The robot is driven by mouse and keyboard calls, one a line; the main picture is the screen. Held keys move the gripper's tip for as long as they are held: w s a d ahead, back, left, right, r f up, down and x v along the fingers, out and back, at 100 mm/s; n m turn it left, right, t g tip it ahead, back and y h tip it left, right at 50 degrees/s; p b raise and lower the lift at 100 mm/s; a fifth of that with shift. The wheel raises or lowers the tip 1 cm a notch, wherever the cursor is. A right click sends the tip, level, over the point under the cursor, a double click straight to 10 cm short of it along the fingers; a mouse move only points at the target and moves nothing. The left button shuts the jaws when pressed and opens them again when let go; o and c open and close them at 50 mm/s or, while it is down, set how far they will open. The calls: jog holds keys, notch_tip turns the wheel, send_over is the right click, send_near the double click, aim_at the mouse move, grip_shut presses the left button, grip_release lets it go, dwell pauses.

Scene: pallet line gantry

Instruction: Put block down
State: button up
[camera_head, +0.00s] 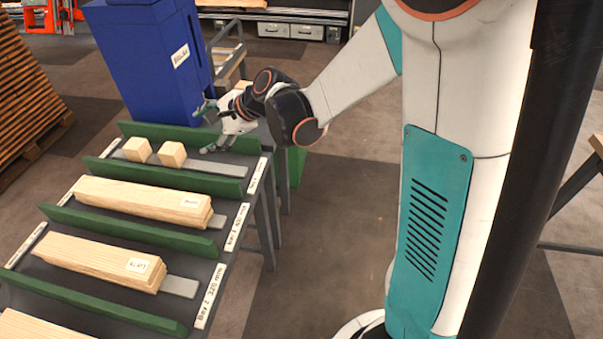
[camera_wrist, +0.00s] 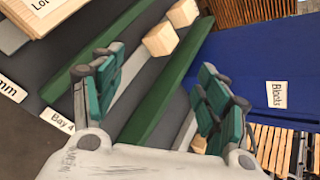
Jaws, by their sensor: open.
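Two small wooden blocks, one nearer my gripper (camera_head: 172,154) and one further left (camera_head: 137,149), rest on the grey strip in the far bay of the sloped rack. Both blocks also show in the wrist view, the nearer block (camera_wrist: 161,40) and the further block (camera_wrist: 182,12), beyond my fingers. My gripper (camera_head: 209,128) is open and empty at the right end of this bay, by its far green divider (camera_head: 160,131). In the wrist view, my gripper (camera_wrist: 160,90) has its green-padded fingers spread wide, with the divider (camera_wrist: 165,92) running between them. No block is between the fingers.
A blue bin (camera_head: 145,60), labelled Blocks in the wrist view, stands just behind the rack. Longer timber stacks (camera_head: 140,198) (camera_head: 95,260) lie in the nearer bays between green dividers. Slatted wood stacks (camera_head: 25,90) stand at the left. Floor right of the rack is clear.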

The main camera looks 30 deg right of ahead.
jog(key=s+d+r+n+h, duration=0.1)
jog(key=s+d+n+h, duration=0.1)
jog(key=s+n, duration=0.3)
jog(key=s+d+r+n+h, duration=0.2)
jog(key=s+d+n, duration=0.3)
jog(key=s, duration=0.9)
jog(key=s+d+r+n+h, duration=0.2)
jog(key=s+d+n+h, duration=0.1)
jog(key=s+n, duration=0.4)
jog(key=s+d, duration=0.1)
jog(key=s, duration=0.1)
jog(key=shift+s+d+r, duration=0.2)
jog(key=shift+s, duration=0.1)
